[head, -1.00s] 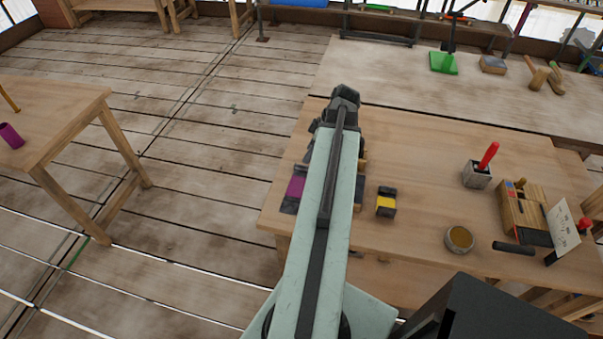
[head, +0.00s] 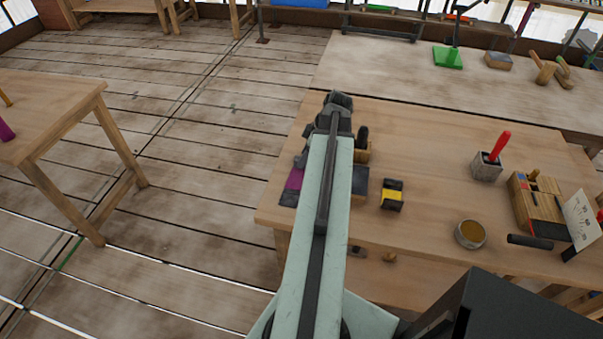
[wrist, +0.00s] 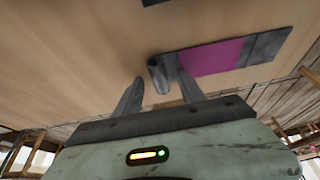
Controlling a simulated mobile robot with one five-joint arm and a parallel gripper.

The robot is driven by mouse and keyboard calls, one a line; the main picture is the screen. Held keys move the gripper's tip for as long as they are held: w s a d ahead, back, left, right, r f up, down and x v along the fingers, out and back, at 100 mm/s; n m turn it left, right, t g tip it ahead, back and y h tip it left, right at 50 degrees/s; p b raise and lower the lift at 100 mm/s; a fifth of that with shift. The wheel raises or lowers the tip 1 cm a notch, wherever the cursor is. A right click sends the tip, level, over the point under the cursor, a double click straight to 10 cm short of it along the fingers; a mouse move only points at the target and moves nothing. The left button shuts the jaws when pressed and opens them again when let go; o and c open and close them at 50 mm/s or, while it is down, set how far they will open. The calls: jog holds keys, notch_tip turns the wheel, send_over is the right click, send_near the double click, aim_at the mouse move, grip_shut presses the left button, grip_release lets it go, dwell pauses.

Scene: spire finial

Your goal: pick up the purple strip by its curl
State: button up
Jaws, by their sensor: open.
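The purple strip (wrist: 215,57) lies on the wooden bench, with dark grey bands at its ends and a dark curl (wrist: 157,75) at its left end in the wrist view. My gripper (wrist: 160,77) is open, its two grey fingers either side of the curl in that picture. The curl appears apart from the left finger and close to the right one; I cannot tell whether they touch. In the head view the strip (head: 292,181) shows left of my arm, which hides part of it. My fingers cannot be made out there.
On the bench right of my arm are a yellow-and-black block (head: 392,195), a round tin (head: 470,234), a holder with a red-handled tool (head: 487,166) and a wooden block set (head: 537,207). Another table (head: 50,110) stands at left. Floor between is clear.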

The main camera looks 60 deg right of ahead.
jog(key=shift+r, duration=0.1)
grip_shut()
jog(key=shift+r, duration=0.1)
notch_tip(320, 180, up, 10)
jog(key=p, duration=1)
